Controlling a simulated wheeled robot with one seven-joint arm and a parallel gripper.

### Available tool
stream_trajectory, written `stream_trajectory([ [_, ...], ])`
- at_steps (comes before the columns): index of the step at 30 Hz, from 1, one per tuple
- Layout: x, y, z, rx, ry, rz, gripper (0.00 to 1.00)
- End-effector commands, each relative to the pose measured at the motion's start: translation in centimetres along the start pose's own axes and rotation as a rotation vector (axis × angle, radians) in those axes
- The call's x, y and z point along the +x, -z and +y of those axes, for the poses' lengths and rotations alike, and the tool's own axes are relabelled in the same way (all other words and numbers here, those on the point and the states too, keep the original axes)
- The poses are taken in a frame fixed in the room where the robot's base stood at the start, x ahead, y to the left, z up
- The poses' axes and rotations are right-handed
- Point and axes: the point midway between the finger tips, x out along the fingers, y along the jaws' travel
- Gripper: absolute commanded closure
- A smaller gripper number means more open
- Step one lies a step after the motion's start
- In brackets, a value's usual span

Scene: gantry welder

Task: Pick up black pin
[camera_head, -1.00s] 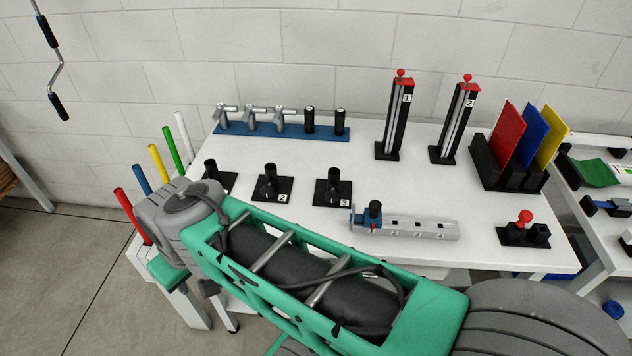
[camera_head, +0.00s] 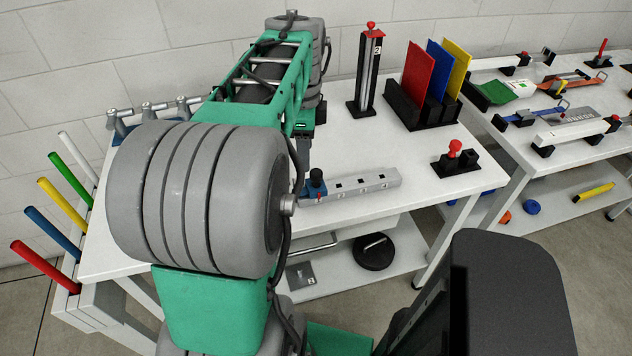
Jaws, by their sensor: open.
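My gripper (camera_head: 302,162) hangs from the end of my arm, over the white table. Only a small dark part of it shows; its jaws are open, and nothing is seen between them. The two upright black pins at the right end of the blue rack and the black numbered holders in front of it, seen earlier, are now hidden behind my arm. A dark, round-topped piece (camera_head: 316,175) stands on the blue end of the grey numbered rail (camera_head: 365,184), just below and right of my gripper; I cannot tell whether it is a loose pin.
A black tower with a red knob (camera_head: 369,75) and a black rack of red, blue and yellow plates (camera_head: 418,105) stand at the back. A black block with a red knob (camera_head: 454,160) is at the right. A second table (camera_head: 560,137) holds more parts. Coloured rods (camera_head: 60,190) stand at left.

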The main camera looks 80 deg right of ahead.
Motion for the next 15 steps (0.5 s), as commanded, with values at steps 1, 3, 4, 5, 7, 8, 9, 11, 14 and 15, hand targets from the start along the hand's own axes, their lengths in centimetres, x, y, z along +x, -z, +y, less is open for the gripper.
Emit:
stream_trajectory([
  [1,0.2,1.6,-0.1,0.073,-0.008,0.000,0.46],
  [3,0.5,2.5,-0.2,0.123,-0.013,-0.001,0.46],
  [4,0.8,2.6,-0.2,0.130,-0.014,-0.001,0.46],
  [5,1.1,2.6,-0.2,0.133,-0.014,-0.001,0.46],
  [7,2.1,2.6,-0.1,0.131,-0.015,-0.001,0.46],
  [8,2.5,2.6,-0.2,0.130,-0.014,-0.001,0.46],
  [9,3.1,2.6,-0.2,0.130,-0.015,-0.001,0.46],
  [11,3.9,2.6,-0.4,0.129,-0.015,-0.001,0.46],
  [14,5.8,2.7,-0.6,0.128,-0.015,-0.001,0.46],
  [15,6.5,2.6,-0.6,0.128,-0.014,-0.001,0.46],
])
